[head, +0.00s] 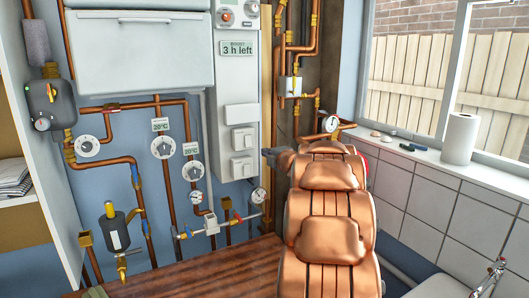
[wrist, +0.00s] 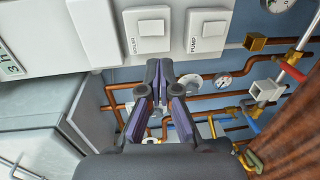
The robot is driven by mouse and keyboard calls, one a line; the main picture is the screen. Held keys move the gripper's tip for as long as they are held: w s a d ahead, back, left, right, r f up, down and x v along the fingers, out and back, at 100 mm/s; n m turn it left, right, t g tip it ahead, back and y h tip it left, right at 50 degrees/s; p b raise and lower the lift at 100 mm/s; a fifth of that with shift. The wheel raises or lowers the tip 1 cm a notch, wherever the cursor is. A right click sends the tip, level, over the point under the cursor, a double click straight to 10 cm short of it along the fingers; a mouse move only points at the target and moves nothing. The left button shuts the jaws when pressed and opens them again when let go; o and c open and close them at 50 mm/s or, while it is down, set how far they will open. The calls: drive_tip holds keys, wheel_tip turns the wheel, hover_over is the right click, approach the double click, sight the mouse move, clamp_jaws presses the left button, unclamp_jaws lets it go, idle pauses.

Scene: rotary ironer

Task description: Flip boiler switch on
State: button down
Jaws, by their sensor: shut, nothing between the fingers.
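The boiler switch (wrist: 150,28) is a white rocker on a square plate, labelled BOILER, at the top of the wrist view. In the head view it is the upper of two switches (head: 242,138) on the white control panel. The pump switch (wrist: 208,32) sits beside it, and below it in the head view (head: 241,167). My gripper (wrist: 162,68) is shut and empty, its dark fingertips just below the boiler switch in the wrist view. In the head view my gripper (head: 268,156) is beside the panel's right edge. I cannot tell contact or the rocker's position.
The white control panel (head: 227,73) has a display reading "3 h left". Copper pipes, valves and gauges (head: 259,195) lie below and around it. A white cabinet (head: 140,52) stands left of it. A windowsill with a paper roll (head: 459,136) is at right.

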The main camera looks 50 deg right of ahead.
sight(249, 145)
drive_tip(key=shift+p+x, duration=2.3)
drive_tip(key=shift+x, duration=4)
drive_tip(key=shift+f, duration=0.1)
